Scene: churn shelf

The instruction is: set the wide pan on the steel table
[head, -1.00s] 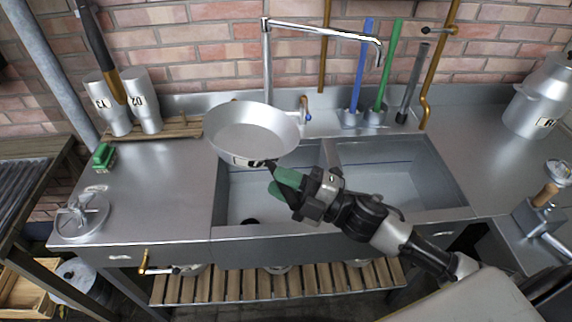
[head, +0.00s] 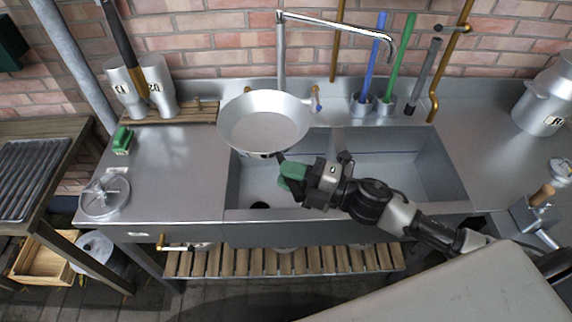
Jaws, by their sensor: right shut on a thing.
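The wide pan (head: 264,124) is a shallow round steel pan with sloping sides. It is held roughly level above the left part of the sink, near the back ledge. My right gripper (head: 284,170) has green fingers and is at the pan's near edge, shut on it; the exact grip is partly hidden by the fingers. The steel table (head: 170,182) has a bare top to the left of the sink. My left gripper is not in view.
The double sink (head: 405,165) lies under the pan, with a tall tap (head: 281,60) behind. Left of it are a green brush (head: 122,140), a round metal part (head: 104,196) and two steel cups (head: 158,85) on a wooden rack. A milk can (head: 545,100) stands at right.

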